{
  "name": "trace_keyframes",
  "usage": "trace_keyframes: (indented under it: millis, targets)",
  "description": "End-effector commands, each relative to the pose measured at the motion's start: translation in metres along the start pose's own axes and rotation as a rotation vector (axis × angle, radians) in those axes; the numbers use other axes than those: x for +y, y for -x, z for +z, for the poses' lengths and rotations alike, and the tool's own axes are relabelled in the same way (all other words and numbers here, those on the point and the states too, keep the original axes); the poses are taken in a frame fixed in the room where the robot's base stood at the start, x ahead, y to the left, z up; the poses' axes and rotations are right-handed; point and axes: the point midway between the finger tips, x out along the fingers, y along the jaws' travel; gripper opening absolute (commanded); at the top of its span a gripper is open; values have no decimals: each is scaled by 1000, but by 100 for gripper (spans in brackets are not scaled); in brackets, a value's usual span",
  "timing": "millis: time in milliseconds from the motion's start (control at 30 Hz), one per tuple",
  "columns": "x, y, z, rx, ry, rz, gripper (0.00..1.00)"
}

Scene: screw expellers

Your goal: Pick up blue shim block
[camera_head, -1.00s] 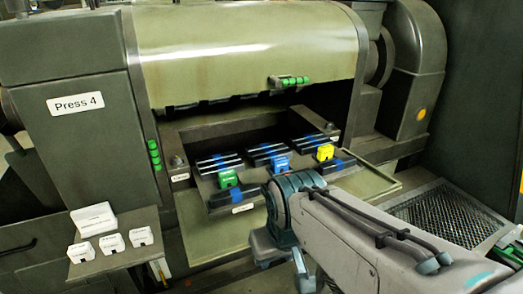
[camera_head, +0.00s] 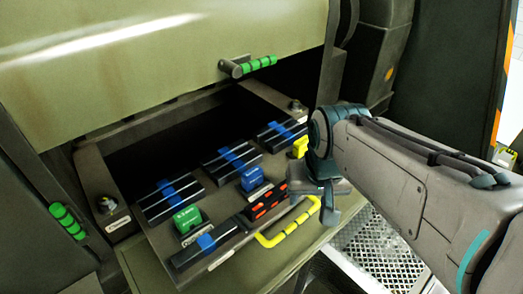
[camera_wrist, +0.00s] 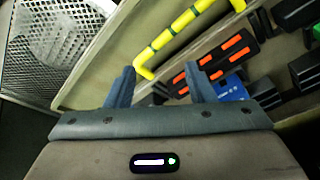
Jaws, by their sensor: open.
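The blue shim block (camera_head: 252,179) stands on the tray in the head view, between the green block and the yellow one. In the wrist view, a blue piece with white marks (camera_wrist: 232,88), likely this block, shows beside the right finger, partly hidden by my gripper. My gripper (camera_wrist: 160,82) is open, its two fingers apart with nothing held between them. In the head view my gripper (camera_head: 328,205) hangs to the right of the blue block, near the yellow handle, clear of the block.
A green block (camera_head: 187,219) and a yellow block (camera_head: 300,147) flank the blue one. Black bars with blue bands (camera_head: 230,159) lie behind. A black bar with orange marks (camera_head: 266,201) and a yellow handle (camera_head: 289,226) are in front. A perforated metal plate (camera_head: 375,250) lies at lower right.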

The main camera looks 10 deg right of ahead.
Motion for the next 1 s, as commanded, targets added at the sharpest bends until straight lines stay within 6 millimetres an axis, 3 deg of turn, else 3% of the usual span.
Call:
trace_keyframes:
  millis: [300, 500, 733, 1000]
  targets:
    - [-63, 12, -71, -132, -504, 46, 49]
    - [-102, 14, -98, -184, -756, 101, 49]
    - [-120, 11, -105, -203, -871, 135, 49]
    - [-119, -16, -98, -203, -875, 136, 49]
